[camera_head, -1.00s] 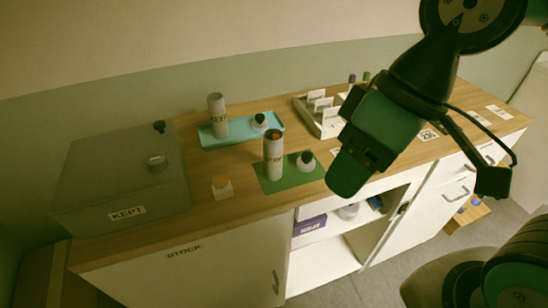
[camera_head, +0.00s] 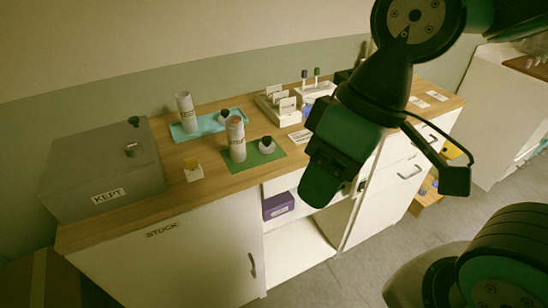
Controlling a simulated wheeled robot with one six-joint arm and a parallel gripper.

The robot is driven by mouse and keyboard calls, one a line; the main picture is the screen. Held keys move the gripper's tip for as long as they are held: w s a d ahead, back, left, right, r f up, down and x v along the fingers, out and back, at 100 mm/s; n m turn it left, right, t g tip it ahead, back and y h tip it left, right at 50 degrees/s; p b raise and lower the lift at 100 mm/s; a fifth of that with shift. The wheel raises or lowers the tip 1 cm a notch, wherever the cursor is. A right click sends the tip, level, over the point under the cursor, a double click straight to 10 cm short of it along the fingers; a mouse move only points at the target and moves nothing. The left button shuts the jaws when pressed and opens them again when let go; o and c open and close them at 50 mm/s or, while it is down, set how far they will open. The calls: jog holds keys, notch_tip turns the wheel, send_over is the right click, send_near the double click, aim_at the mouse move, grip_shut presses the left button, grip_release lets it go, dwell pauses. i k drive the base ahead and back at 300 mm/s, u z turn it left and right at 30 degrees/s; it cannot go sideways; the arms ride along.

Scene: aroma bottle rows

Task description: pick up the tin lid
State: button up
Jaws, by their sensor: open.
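I cannot pick out the tin lid for certain. A tall pale cylinder with a brownish top (camera_head: 235,138) stands upright on a green mat (camera_head: 267,156), beside a small round white jar with a dark top (camera_head: 266,144). A second tall pale cylinder (camera_head: 186,113) stands on a turquoise tray (camera_head: 215,123) behind, near another small dark-topped jar (camera_head: 224,115). A grey box marked KEPT (camera_head: 90,170) carries two small dark pieces on top. My gripper (camera_head: 322,187) hangs in front of the counter, right of the green mat and apart from these things. It is open; its fingertip gap is hard to see.
The wooden counter (camera_head: 215,182) is bare along its front edge. A small block with a yellow top (camera_head: 193,168) stands right of the box. A white rack with cards (camera_head: 277,103) is at the back. Below are a STOCK cupboard (camera_head: 165,265) and an open shelf with a purple box (camera_head: 278,205).

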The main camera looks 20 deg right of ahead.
aim_at(266, 146)
jog(key=z, duration=1.1)
jog(key=i, duration=0.55)
jog(key=u, duration=1.35)
